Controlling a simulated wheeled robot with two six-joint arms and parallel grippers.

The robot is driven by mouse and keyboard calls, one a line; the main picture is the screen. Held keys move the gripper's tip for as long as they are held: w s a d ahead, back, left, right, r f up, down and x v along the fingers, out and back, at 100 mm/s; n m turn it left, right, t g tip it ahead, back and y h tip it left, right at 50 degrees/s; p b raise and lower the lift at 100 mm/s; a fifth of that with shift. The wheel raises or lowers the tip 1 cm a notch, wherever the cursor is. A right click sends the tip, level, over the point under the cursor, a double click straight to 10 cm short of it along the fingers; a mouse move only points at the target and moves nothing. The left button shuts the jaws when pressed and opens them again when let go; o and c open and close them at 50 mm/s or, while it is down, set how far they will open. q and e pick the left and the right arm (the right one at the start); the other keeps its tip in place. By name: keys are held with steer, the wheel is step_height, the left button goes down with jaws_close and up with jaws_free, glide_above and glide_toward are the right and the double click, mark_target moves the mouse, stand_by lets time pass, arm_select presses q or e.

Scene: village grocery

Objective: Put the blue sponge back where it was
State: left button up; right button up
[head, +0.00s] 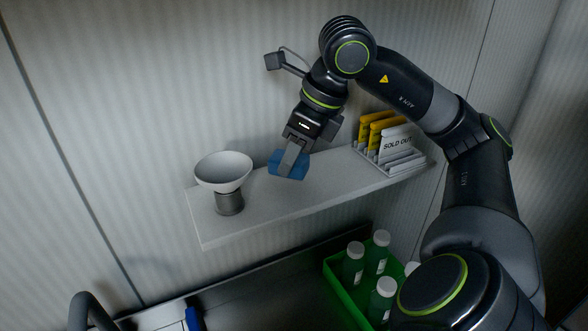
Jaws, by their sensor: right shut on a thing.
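The blue sponge (275,162) is at the middle of the white wall shelf (240,224). My right gripper (291,168) points down over the sponge and is shut on it. The gripper's finger covers part of the sponge's front. The sponge is at the shelf top, but I cannot tell whether it rests on the surface or is held just above it. My left gripper is not in the head view.
A white bowl (223,170) on a grey can-like base (229,203) stands left on the shelf. A rack with yellow and white "SOLD OUT" cards (397,143) stands right. Below, a green crate (341,291) holds several bottles. Bare shelf lies between bowl and sponge.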

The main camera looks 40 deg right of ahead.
mark_target(299, 159)
steer(key=shift+s+f, duration=0.1)
steer(key=shift+f, duration=0.35)
steer(key=shift+a+f, duration=0.15)
steer(key=shift+f, duration=1.15)
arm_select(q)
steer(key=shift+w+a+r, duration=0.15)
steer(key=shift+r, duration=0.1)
arm_select(e)
steer(key=shift+f, duration=0.15)
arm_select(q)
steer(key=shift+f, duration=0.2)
arm_select(e)
steer(key=o, duration=0.9)
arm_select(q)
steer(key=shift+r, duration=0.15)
arm_select(e)
steer(key=shift+o, duration=0.2)
